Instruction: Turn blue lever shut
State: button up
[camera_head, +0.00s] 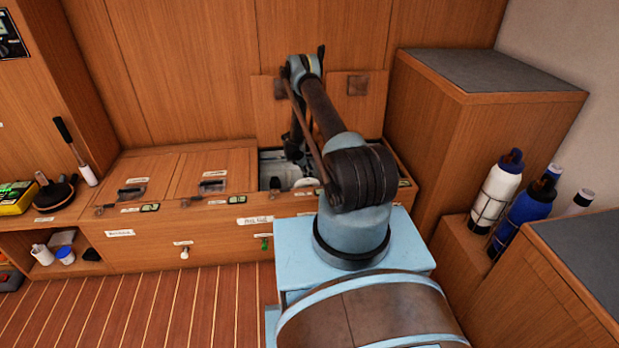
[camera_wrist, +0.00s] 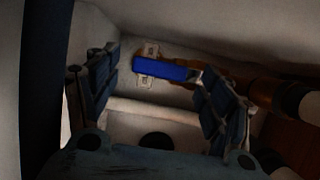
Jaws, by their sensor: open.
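The blue lever (camera_wrist: 162,70) shows in the wrist view as a bar lying roughly level, on a pale fitting joined to a copper-brown pipe on its right. My gripper (camera_wrist: 150,100) is open, with one dark finger on each side of the picture. The lever lies beyond the fingertips, between them in the picture, and I see no finger closed on it. Its right end is close to the right finger; whether they touch I cannot tell. In the head view my gripper is down inside the open locker and hidden by my arm, and the lever is not visible there.
The open locker (camera_head: 272,170) is narrow, with pale walls close around my gripper. Its raised lid (camera_head: 357,103) leans on the back panel. Closed lids (camera_head: 140,178) lie to the left. A tall cabinet (camera_head: 475,110) stands right. Bottles (camera_head: 497,190) stand in a recess beyond.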

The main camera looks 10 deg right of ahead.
jog(key=shift+d+f, duration=0.1)
jog(key=shift+f, duration=0.2)
jog(key=shift+c, duration=0.3)
jog(key=c, duration=1.5)
jog(key=shift+o, duration=0.2)
